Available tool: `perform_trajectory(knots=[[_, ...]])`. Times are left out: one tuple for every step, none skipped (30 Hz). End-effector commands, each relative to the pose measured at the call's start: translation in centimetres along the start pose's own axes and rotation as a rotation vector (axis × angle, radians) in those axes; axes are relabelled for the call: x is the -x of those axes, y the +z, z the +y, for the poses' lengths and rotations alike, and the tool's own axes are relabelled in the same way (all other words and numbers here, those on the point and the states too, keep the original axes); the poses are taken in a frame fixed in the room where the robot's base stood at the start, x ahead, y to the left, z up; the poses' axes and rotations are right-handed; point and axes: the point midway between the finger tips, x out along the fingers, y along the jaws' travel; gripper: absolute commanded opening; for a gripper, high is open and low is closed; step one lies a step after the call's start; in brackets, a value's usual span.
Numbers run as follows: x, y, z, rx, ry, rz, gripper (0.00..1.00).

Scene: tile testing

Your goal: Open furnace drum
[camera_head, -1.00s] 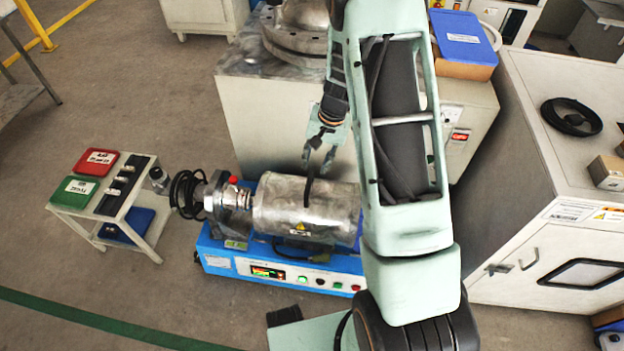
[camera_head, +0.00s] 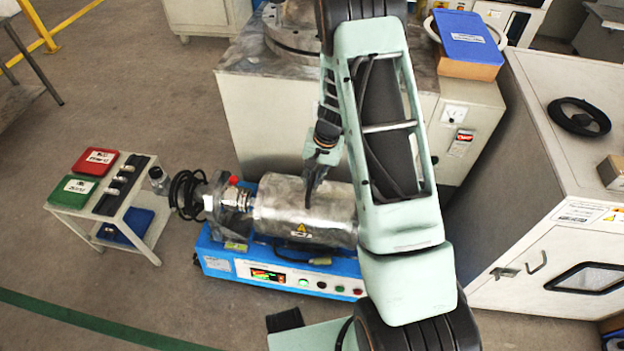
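The furnace drum (camera_head: 278,208) is a silvery metal cylinder lying on its side on a blue base (camera_head: 231,263). It looks closed, with a yellow warning label on its front side. My gripper (camera_head: 310,198) points down at the top of the drum, near the middle of its length. Its dark fingertips appear at or just above the drum surface; I cannot tell whether they touch. The fingers overlap in this view, so their opening is unclear. My arm hides the drum's right end. The handle of the drum is not clearly visible.
A small stand (camera_head: 140,195) with red and green boxes is at the left. A grey cabinet (camera_head: 270,125) stands behind the drum. A white cabinet (camera_head: 500,215) with a door is at the right. Floor is free at the front left.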

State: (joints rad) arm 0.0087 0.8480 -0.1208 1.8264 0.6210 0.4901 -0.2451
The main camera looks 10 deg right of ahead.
Motion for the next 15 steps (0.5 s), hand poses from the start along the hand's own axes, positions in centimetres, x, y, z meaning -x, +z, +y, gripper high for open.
perform_trajectory(knots=[[0.01,0.00,0.00,0.000,0.000,0.000,0.07],[0.01,0.00,0.00,0.000,0.000,0.000,0.03],[0.01,0.00,0.00,0.000,0.000,0.000,0.00],[0.02,0.00,0.00,0.000,0.000,0.000,0.00],[0.02,0.00,0.00,0.000,0.000,0.000,0.00],[0.02,0.00,0.00,0.000,0.000,0.000,0.00],[0.02,0.00,0.01,0.000,0.000,0.000,0.00],[0.02,0.00,0.01,0.000,0.000,0.000,0.00],[0.02,0.00,0.01,0.000,0.000,0.000,0.00],[0.02,0.01,0.01,0.000,0.000,0.000,0.00],[0.02,0.00,0.01,0.000,0.000,0.000,0.00],[0.02,0.01,0.01,0.000,0.000,0.000,0.00],[0.02,0.01,0.02,0.000,0.000,0.000,0.00],[0.03,0.00,0.05,0.000,0.000,0.000,0.00],[0.04,0.00,0.15,-0.001,0.000,0.000,0.00]])
